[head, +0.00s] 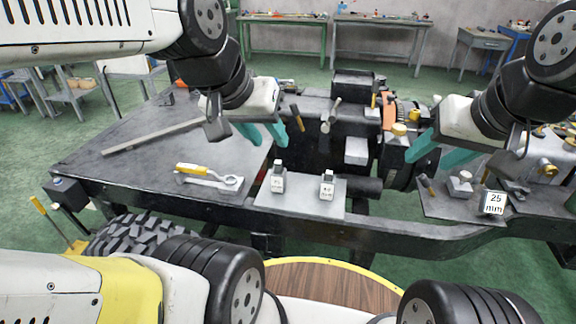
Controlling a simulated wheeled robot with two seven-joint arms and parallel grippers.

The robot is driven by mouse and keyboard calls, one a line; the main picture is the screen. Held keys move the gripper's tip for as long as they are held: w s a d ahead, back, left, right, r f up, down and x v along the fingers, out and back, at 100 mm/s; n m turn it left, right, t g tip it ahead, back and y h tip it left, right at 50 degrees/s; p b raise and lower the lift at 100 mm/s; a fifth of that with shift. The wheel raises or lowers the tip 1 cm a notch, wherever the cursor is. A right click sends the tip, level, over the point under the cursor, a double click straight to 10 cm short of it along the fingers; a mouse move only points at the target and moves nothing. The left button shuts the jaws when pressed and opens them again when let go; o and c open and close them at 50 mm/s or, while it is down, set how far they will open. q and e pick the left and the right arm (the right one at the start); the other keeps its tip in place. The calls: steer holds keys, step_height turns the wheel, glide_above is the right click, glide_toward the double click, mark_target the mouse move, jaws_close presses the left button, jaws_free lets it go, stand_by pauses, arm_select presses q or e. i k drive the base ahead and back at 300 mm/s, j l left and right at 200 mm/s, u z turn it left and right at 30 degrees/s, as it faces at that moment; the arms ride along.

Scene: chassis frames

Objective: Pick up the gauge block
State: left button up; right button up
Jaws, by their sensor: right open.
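A small cube marked "25 mm" (493,203) sits on the dark plate at the right of the chassis; it may be the gauge block. Two small metal blocks with white labels too small to read, a left one (278,180) and a right one (327,188), stand apart on a light grey plate (300,205). My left gripper (270,142) has its teal fingers apart and is empty, above and behind the left labelled block. My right gripper (428,163) is open and empty, up and left of the "25 mm" cube.
A yellow-handled tool (208,176) and a long grey bar (153,136) lie on the chassis's flat left deck (100,168). Machinery with cylinders and an orange part (389,113) rises at the centre back. A grey metal piece (460,184) stands left of the "25 mm" cube.

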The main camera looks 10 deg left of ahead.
mark_target(278, 164)
steer(key=j+z, duration=0.1)
steer(key=j, duration=0.3)
steer(key=k+j+z, duration=0.1)
steer(key=j, duration=0.25)
steer(key=k+j+z, duration=0.1)
steer(key=j, duration=0.25)
steer(key=k+j+z, duration=0.1)
steer(key=j, duration=0.25)
steer(key=k+j+z, duration=0.1)
steer(key=j, duration=0.25)
steer(key=k+j+z, duration=0.1)
steer(key=j, duration=0.25)
steer(key=k, duration=0.1)
